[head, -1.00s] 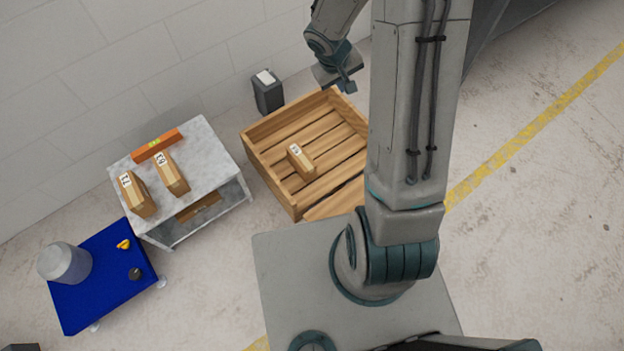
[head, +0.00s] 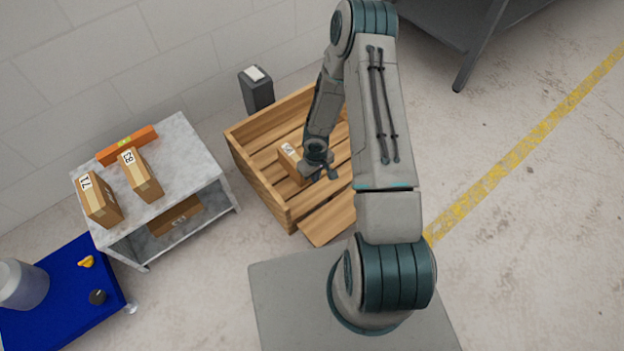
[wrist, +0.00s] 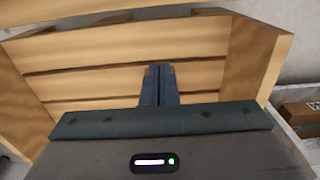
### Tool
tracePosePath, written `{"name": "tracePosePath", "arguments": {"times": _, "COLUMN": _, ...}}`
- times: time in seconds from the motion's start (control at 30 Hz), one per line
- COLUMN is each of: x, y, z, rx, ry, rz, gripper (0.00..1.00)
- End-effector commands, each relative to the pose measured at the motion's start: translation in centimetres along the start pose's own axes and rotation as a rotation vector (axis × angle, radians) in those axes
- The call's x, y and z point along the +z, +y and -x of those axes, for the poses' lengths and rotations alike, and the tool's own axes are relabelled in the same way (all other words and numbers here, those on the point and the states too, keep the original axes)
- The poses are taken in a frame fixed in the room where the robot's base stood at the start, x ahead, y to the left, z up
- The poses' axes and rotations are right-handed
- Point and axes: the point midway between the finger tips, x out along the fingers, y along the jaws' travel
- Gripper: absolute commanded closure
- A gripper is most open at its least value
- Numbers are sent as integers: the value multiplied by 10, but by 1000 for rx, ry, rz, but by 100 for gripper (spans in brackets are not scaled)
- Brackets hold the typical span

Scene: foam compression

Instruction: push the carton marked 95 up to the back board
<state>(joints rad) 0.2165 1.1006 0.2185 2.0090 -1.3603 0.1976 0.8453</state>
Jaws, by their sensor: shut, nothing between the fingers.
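A carton (head: 291,163) with a white label stands inside the wooden crate (head: 258,185). Its number is too small to read. On the grey table (head: 195,160) stand a carton that seems marked 71 (head: 101,203) and another (head: 143,176) whose mark looks like 83. I cannot make out a 95 on any carton. An orange board (head: 128,144) lies along the table's back edge, behind these two. My gripper (head: 329,174) is low over the crate, just right of its carton; contact cannot be told. In the wrist view my gripper (wrist: 159,72) is shut and empty before the slats.
Another carton (head: 175,217) sits on the table's lower shelf. A blue cart (head: 65,290) with a pale container (head: 20,284) stands at lower left. A dark bin (head: 257,92) is behind the crate. The wrist view shows a carton (wrist: 301,114) at right.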

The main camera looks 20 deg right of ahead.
Motion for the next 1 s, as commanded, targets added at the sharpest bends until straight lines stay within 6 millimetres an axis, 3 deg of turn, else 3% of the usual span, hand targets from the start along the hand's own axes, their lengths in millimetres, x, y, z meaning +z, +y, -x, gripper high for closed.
{"name": "tracePosePath", "arguments": {"times": 0.43, "x": 1, "y": 0, "z": -99, "rx": -1, "ry": -3, "rz": -1, "gripper": 100}}
{"name": "tracePosePath", "arguments": {"times": 0.5, "x": -10, "y": 1, "z": -88, "rx": 1, "ry": 4, "rz": -6, "gripper": 100}}
{"name": "tracePosePath", "arguments": {"times": 0.7, "x": -28, "y": 1, "z": -90, "rx": 1, "ry": 2, "rz": -4, "gripper": 100}}
{"name": "tracePosePath", "arguments": {"times": 1.0, "x": -40, "y": 0, "z": -88, "rx": 0, "ry": -1, "rz": -2, "gripper": 100}}
